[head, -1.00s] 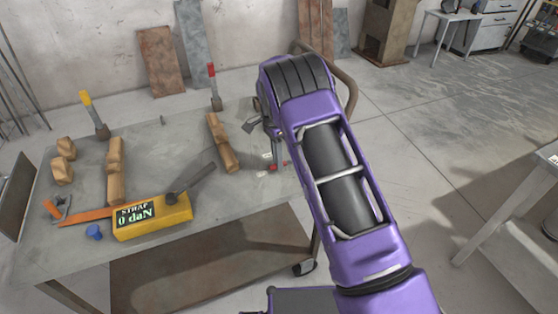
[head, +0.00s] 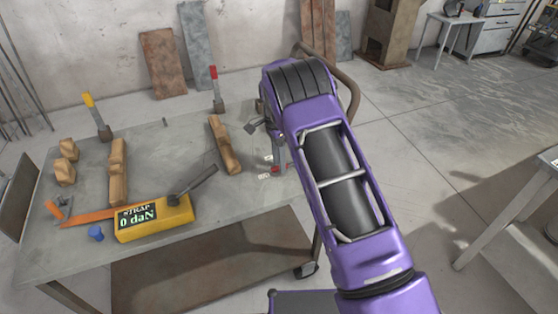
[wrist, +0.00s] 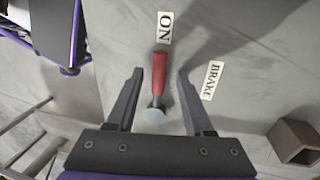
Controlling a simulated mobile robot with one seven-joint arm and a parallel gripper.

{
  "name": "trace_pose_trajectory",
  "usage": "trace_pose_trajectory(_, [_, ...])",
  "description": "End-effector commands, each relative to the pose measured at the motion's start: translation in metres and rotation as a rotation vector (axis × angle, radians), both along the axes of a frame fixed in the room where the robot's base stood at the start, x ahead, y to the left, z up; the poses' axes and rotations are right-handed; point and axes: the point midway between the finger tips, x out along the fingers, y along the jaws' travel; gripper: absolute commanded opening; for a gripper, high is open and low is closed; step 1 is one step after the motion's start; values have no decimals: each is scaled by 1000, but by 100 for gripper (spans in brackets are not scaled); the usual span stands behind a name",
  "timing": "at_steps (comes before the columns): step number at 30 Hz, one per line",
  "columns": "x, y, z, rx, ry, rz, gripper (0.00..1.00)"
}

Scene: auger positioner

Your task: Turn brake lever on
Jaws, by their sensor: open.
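The brake lever has a red handle (wrist: 160,72) with a pale grey round end, seen in the wrist view. A white ON label (wrist: 165,28) lies beyond its red tip, and a BRAKE label (wrist: 212,80) lies to its right. My gripper (wrist: 160,73) is open, with one finger on each side of the lever in the picture. Gaps show between both fingers and the handle; I cannot tell the height difference. In the head view a small red part (head: 275,170) shows beside the labels, and my arm hides most of the gripper.
The grey table (head: 190,165) holds wooden blocks (head: 118,170), a yellow STRAP readout (head: 155,220) showing 0 daN, and two upright levers with yellow (head: 88,99) and red (head: 213,72) tips. In the wrist view a brown hollow block (wrist: 297,142) sits at lower right.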

Motion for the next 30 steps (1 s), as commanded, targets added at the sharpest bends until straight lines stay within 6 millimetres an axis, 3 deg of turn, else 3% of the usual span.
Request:
trace_pose_trajectory(5, [1,0,5,0,-1,0,52])
trace_pose_trajectory(8, [4,1,18,1,-2,1,52])
trace_pose_trajectory(22, [24,9,126,0,-3,0,52])
trace_pose_trajectory(30, [31,11,165,0,-2,0,52])
